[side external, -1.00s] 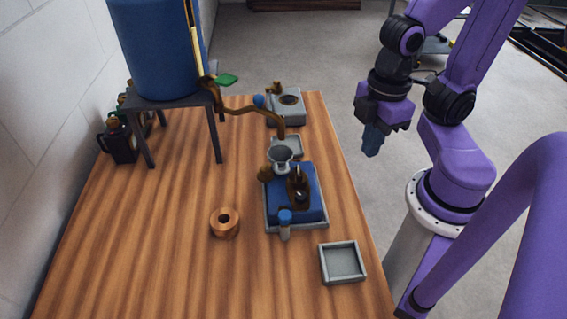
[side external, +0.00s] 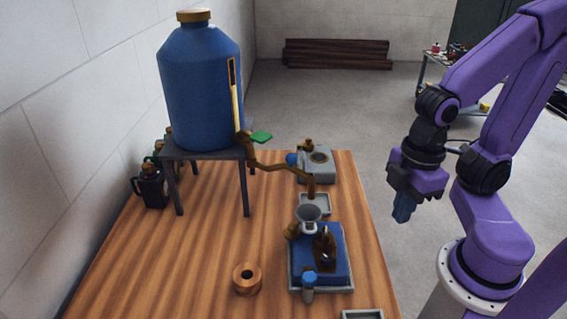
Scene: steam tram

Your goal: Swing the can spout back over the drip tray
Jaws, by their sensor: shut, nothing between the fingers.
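The large blue can (side external: 200,95) with a brown cap stands on a dark four-legged stand (side external: 210,153) at the table's back left. Its thin brown spout (side external: 275,167) reaches right from the can and bends down at its end. The spout's end is in line with a small grey tray (side external: 325,203) and just above a grey funnel (side external: 308,212) in the picture; I cannot tell which it is over. A green lever (side external: 261,137) sits near the spout's root. My gripper (side external: 402,214) is shut and empty, right of the table's edge, apart from the spout.
A blue-topped block (side external: 334,262) in a grey tray carries a dark brown bottle (side external: 324,246). A blue-capped vial (side external: 308,287) and a copper ring (side external: 247,279) are at the front. A grey box (side external: 317,166) stands behind. Dark jugs (side external: 152,187) stand left.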

